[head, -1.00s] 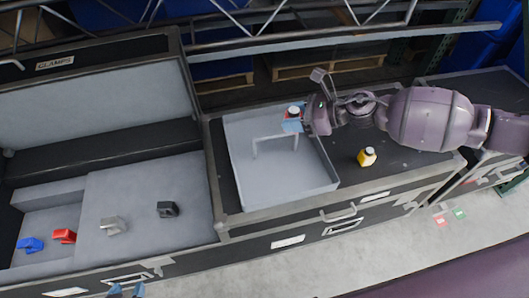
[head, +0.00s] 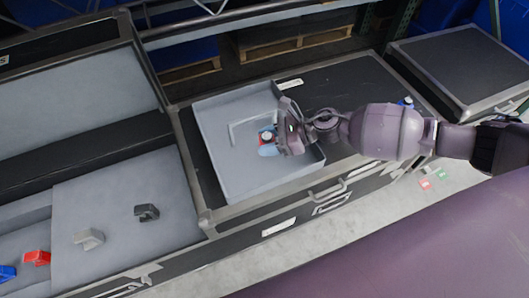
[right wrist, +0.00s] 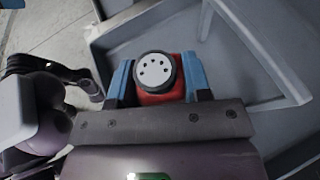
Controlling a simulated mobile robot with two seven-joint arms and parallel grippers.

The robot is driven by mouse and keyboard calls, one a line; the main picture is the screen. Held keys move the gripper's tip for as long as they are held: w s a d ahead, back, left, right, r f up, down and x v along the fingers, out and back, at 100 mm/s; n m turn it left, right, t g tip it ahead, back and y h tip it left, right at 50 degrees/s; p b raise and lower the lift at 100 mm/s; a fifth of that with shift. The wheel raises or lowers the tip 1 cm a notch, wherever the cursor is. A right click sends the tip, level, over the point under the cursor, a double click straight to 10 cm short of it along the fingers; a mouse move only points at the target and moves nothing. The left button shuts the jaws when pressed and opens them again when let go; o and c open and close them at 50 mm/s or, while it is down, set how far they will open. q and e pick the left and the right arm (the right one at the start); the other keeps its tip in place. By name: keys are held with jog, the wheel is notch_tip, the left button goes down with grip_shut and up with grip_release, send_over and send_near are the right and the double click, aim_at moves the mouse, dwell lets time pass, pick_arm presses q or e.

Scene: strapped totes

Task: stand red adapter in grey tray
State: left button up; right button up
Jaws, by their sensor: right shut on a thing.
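My right gripper (head: 268,143) is shut on the red adapter, a red block with a round dark-rimmed, white top with holes. The adapter (right wrist: 156,76) sits between the blue fingers in the right wrist view, its top facing the camera. In the head view its pale top (head: 267,136) shows over the right part of the grey tray (head: 213,160), inside the tray's outline. I cannot tell whether its base touches the tray floor. My left gripper is out of view.
Black (head: 147,212), grey (head: 88,238), red (head: 37,257) and blue (head: 7,272) clamps lie in the case at left.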

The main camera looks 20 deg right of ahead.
aim_at(267, 162)
jog(key=shift+f, duration=0.55)
notch_tip(267, 162, down, 5)
jog(key=shift+f+b, duration=0.1)
jog(key=shift+b, duration=0.8)
jog(key=shift+f, duration=0.35)
jog(key=o, duration=1)
jog(key=shift+r, duration=0.1)
jog(key=shift+c, duration=0.2)
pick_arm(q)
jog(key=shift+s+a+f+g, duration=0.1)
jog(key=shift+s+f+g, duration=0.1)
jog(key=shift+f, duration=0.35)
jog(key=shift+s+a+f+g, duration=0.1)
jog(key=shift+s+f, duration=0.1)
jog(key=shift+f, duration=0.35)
